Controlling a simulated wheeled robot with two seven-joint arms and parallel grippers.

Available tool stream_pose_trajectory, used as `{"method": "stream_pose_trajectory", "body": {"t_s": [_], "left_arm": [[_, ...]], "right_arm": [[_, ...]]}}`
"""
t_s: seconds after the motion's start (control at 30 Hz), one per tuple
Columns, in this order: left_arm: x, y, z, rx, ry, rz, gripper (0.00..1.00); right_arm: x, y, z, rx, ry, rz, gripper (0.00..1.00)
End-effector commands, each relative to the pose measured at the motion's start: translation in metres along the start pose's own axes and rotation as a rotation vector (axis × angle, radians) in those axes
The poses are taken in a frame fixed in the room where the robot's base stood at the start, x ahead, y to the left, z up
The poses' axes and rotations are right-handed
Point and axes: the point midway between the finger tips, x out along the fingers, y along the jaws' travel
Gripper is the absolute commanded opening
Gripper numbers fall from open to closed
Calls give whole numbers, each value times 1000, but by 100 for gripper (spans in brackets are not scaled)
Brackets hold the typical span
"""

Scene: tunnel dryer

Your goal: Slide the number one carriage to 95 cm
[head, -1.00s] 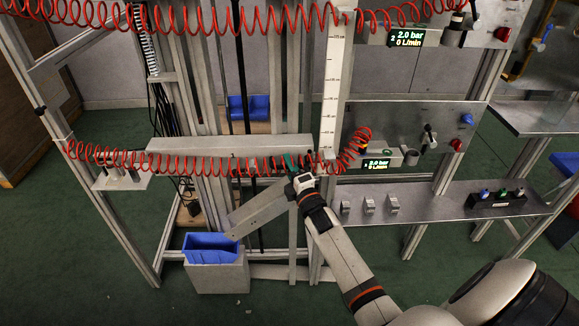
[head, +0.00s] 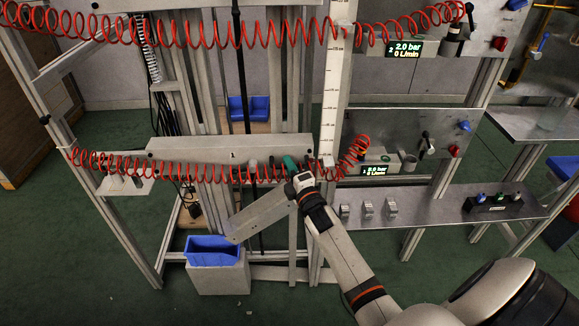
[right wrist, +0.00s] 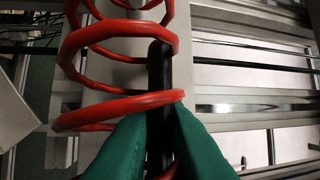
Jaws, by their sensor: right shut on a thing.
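The number one carriage (head: 200,148) is a long grey horizontal beam marked "1", level across the frame's uprights. A white upright scale (head: 329,110) stands at its right end; its figures are too small to read surely. My right gripper (head: 291,164) is at the carriage's front, near its right end. In the right wrist view its green fingers (right wrist: 163,140) are shut on a dark upright handle (right wrist: 159,85), whose lower part they hide. A red coiled hose (right wrist: 115,110) runs close beside the fingers. My left gripper is not in view.
Red coiled hose (head: 200,172) hangs along the carriage's front. A pressure display (head: 375,170) and a steel shelf with clips (head: 420,208) are at right. A blue bin (head: 211,247) sits low at left. Another red hose (head: 210,32) crosses above.

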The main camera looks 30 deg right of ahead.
Motion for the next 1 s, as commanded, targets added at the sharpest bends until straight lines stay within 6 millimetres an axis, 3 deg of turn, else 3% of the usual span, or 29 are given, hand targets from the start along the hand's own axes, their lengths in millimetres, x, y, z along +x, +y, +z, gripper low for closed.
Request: {"method": "stream_pose_trajectory", "body": {"t_s": [0.03,0.4,0.57,0.9,0.93,1.0], "left_arm": [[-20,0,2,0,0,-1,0],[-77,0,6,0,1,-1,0],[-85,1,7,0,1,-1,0],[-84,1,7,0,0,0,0],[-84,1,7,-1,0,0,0],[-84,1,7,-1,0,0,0]], "right_arm": [[9,-38,-4,-5,0,-35,0],[20,-113,-9,-4,0,-36,0],[22,-124,-10,-4,1,-34,0],[21,-122,-10,-3,1,-30,0],[21,-122,-10,-3,1,-29,14],[21,-121,-10,-3,1,-28,26]]}}
